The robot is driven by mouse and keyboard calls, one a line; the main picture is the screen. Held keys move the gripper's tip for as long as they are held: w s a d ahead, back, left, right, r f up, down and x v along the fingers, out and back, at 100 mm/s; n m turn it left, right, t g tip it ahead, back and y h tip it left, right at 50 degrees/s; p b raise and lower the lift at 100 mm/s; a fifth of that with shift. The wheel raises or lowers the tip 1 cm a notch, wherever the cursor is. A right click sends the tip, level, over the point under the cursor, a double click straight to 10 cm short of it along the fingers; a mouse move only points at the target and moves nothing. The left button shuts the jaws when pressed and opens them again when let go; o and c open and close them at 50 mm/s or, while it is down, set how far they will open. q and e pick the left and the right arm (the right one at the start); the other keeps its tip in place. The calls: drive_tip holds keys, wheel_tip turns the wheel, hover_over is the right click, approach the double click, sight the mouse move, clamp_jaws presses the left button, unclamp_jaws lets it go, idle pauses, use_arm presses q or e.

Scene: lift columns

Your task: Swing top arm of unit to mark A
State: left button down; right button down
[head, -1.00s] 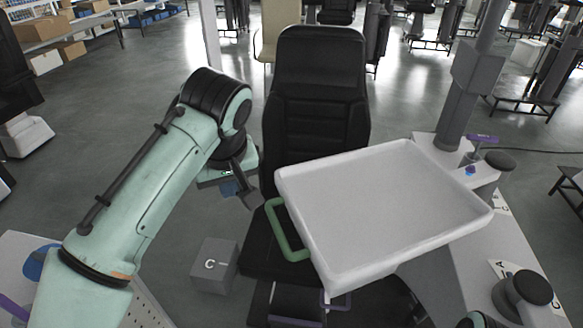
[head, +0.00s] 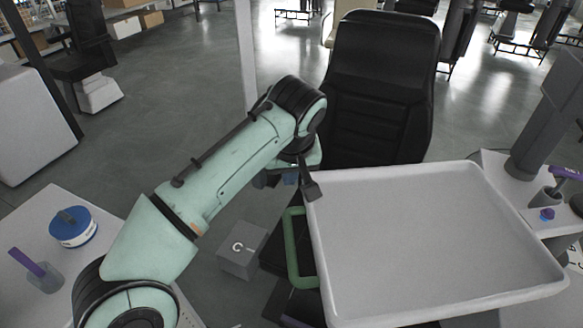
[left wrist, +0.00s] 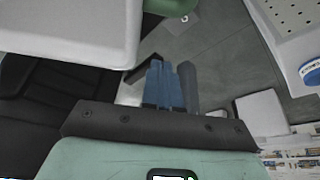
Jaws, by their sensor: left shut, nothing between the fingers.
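The unit's top arm carries a white tray (head: 430,235) with a green handle (head: 292,250) on its left side. The arm beneath the tray is mostly hidden. My left gripper (head: 291,178) is shut and empty, by the tray's far left corner and beyond the handle. In the left wrist view its blue fingers (left wrist: 163,86) are together, with the tray edge (left wrist: 70,30) to the left and part of the green handle (left wrist: 170,6) at the top. A label (head: 576,254) shows at the right edge, but its letter is unreadable here. My right gripper is not in view.
A grey block marked C (head: 242,250) stands on the floor left of the handle. A black chair (head: 380,90) stands behind the tray. A white table (head: 45,215) at left holds a blue-and-white round container (head: 73,227). A grey column (head: 548,115) rises at right.

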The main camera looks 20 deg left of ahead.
use_arm(q)
drive_tip(key=shift+s+d+f+b, duration=0.4)
drive_tip(key=shift+s+f, duration=0.3)
drive_tip(key=shift+f, duration=0.05)
drive_tip(key=shift+s+d+f+b, duration=0.35)
drive_tip(key=shift+s+d+f, duration=0.05)
drive_tip(key=shift+s+f, duration=0.3)
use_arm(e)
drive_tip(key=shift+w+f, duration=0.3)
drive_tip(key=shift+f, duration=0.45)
use_arm(q)
drive_tip(key=shift+d, duration=0.15)
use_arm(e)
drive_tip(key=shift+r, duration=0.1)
